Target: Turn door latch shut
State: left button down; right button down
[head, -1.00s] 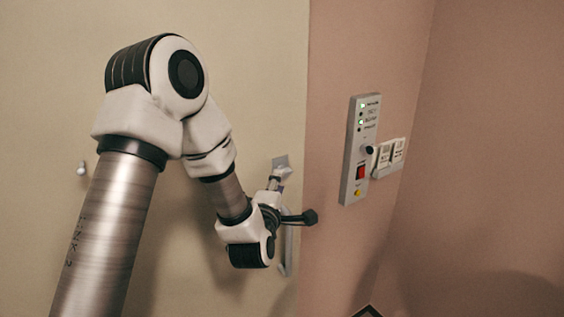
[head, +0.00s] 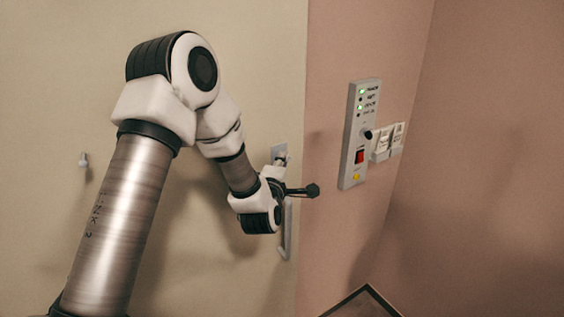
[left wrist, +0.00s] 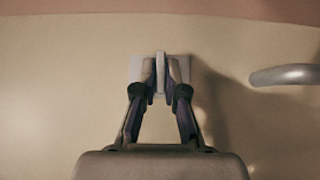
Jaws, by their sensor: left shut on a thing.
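The door latch shows in the left wrist view as a light plate (left wrist: 138,68) on the cream door, with a thin upright turn piece (left wrist: 160,66) standing out from it. My left gripper (left wrist: 164,88) is shut on the turn piece, one finger on each side of it. In the head view the latch plate (head: 280,149) is near the door's right edge. My left gripper there (head: 281,163) is at the latch, largely hidden by its own wrist. My right gripper is not in view.
A grey handle (head: 288,232) is below the latch on the cream door (head: 240,60). A control panel (head: 358,135) with lights and a red switch is on the pink wall to the right, beside white switches (head: 388,142). A small hook (head: 84,160) is at the left.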

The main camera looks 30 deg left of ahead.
pick_arm(q)
jog(key=shift+r, duration=0.1)
jog(key=m+g, duration=0.3)
jog(key=shift+w+r+h, duration=0.1)
jog(key=shift+r+h, duration=0.15)
jog(key=shift+h, duration=0.15)
jog(key=m+g+p, duration=0.1)
jog(key=g, duration=0.2)
jog(key=shift+w+m, duration=0.1)
jog(key=shift+m, duration=0.3)
jog(key=m+g, duration=0.1)
jog(key=g, duration=0.1)
jog(key=m+g+y, duration=0.1)
jog(key=g, duration=0.1)
jog(key=shift+w+d+r, duration=0.1)
jog(key=shift+w+d, duration=0.05)
jog(key=shift+w, duration=0.05)
jog(key=shift+m+g+y, duration=0.6)
jog(key=shift+m+g, duration=0.5)
jog(key=shift+g, duration=0.5)
jog(key=c, duration=1.2)
grip_release()
jog(key=shift+w, duration=0.15)
jog(key=shift+c, duration=0.2)
